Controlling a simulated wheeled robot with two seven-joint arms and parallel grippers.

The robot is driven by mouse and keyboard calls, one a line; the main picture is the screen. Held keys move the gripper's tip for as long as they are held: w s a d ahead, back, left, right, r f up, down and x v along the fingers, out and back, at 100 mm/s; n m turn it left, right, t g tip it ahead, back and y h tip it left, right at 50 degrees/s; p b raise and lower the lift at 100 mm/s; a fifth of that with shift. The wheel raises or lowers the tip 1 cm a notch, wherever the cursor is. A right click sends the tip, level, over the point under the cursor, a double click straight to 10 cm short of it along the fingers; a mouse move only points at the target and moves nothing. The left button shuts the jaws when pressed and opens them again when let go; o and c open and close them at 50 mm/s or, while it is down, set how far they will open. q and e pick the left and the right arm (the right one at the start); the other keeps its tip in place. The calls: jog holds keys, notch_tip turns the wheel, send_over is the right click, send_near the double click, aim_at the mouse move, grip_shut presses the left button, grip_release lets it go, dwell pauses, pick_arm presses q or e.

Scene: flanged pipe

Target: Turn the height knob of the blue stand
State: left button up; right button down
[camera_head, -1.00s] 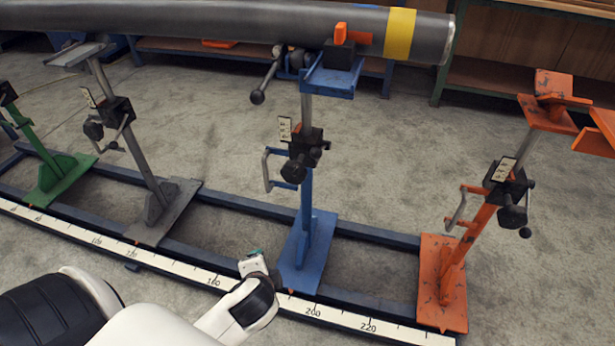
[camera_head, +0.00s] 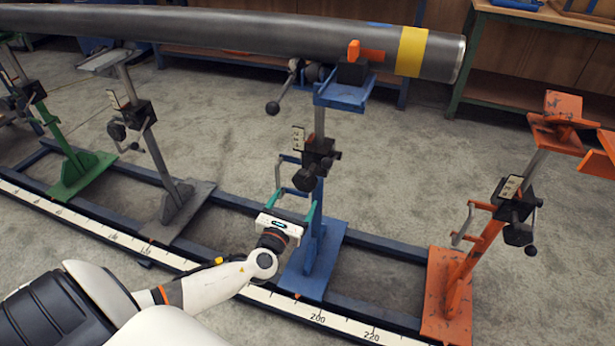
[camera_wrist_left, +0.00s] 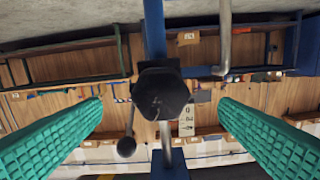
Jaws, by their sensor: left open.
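The blue stand (camera_head: 316,250) stands upright on the rail in the head view and bears the pipe's right part. Its black height knob (camera_head: 305,180) sits on the clamp block at mid-post. In the left wrist view the knob (camera_wrist_left: 160,93) is a dark faceted shape in the centre, with a ball-ended lever (camera_wrist_left: 127,146) beside it. My left gripper (camera_head: 294,192) is open, with green fingers just below and in front of the knob. In the wrist view its fingers (camera_wrist_left: 160,120) are on both sides of the knob, apart from it. My right gripper is not in view.
The grey pipe (camera_head: 230,32) with a yellow band lies across the stand tops. Grey (camera_head: 180,205), green (camera_head: 82,172) and orange (camera_head: 448,290) stands share the rail with its white scale (camera_head: 100,230).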

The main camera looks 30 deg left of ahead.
aim_at(308, 178)
pick_arm(q)
jog(key=b+x, duration=0.1)
jog(key=x, duration=0.9)
jog(key=shift+w+a+b, duration=0.1)
jog(key=shift+w+b, duration=0.15)
jog(key=shift+b, duration=0.15)
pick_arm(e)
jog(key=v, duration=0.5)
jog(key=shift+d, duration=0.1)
pick_arm(q)
jog(key=c, duration=1)
jog(key=shift+f+n, duration=0.1)
jog(key=shift+n, duration=0.3)
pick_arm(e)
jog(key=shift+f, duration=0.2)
